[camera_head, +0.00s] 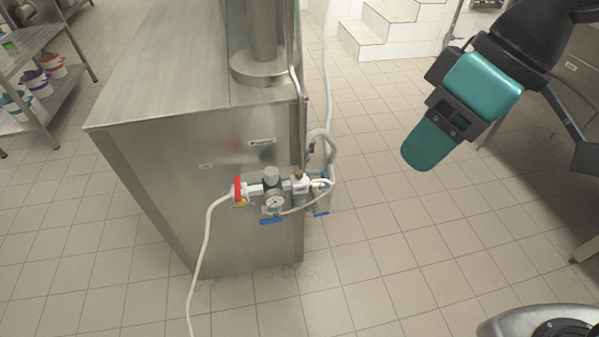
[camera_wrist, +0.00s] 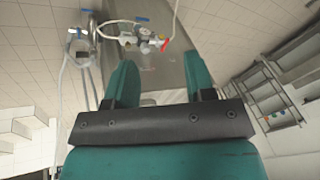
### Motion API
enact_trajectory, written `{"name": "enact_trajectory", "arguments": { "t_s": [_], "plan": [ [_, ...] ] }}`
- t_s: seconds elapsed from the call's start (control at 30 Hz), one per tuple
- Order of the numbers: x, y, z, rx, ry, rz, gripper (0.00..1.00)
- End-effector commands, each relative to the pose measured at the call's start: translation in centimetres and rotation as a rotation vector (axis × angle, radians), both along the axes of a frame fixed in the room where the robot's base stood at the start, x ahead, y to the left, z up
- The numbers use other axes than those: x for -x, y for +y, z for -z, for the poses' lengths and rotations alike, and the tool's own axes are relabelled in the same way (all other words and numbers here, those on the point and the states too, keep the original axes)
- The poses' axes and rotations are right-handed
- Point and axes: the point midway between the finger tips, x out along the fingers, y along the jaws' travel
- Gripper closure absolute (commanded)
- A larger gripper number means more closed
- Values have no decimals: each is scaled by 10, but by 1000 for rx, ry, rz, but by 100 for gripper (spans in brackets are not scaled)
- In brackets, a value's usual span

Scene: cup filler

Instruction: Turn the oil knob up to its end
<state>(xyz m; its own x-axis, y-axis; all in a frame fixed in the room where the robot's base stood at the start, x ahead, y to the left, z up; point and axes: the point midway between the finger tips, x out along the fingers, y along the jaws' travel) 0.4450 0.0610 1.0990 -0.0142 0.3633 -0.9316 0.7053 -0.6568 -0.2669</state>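An air-service unit with valves is fixed to the side of the steel machine. It has a grey-topped regulator (camera_head: 271,174) above a round pressure gauge (camera_head: 273,202). To their right is a small brass-coloured knob (camera_head: 299,175), which may be the oil knob; its setting is too small to tell. The unit (camera_wrist: 130,38) also shows near the top of the wrist view, upside down and small. My teal gripper (camera_head: 428,143) hangs in the air, well right of the unit and apart from it. In the wrist view my gripper (camera_wrist: 160,66) has its fingers spread, with nothing between them.
The steel machine (camera_head: 160,140) fills the left middle. A red valve handle (camera_head: 238,189), a blue lever (camera_head: 271,220) and a white hose (camera_head: 205,240) crowd the unit. A shelf (camera_head: 45,100) with tubs stands at far left. Tiled floor (camera_head: 400,250) between unit and gripper is clear.

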Motion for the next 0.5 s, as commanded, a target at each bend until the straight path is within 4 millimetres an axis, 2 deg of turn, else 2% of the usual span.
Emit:
{"name": "enact_trajectory", "arguments": {
  "t_s": [0.03, 0.1, 0.17, 0.3, 0.4, 0.5],
  "plan": [
    [-27, 8, 14, -1, -14, -72, 51],
    [-66, 22, 26, -10, -52, -207, 51],
    [-101, 33, 39, -18, -87, -328, 51],
    [-175, 56, 82, -37, -170, -604, 51],
    [-215, 68, 114, -51, -224, -773, 51],
    [-243, 77, 141, -62, -266, -899, 51]
  ]
}}
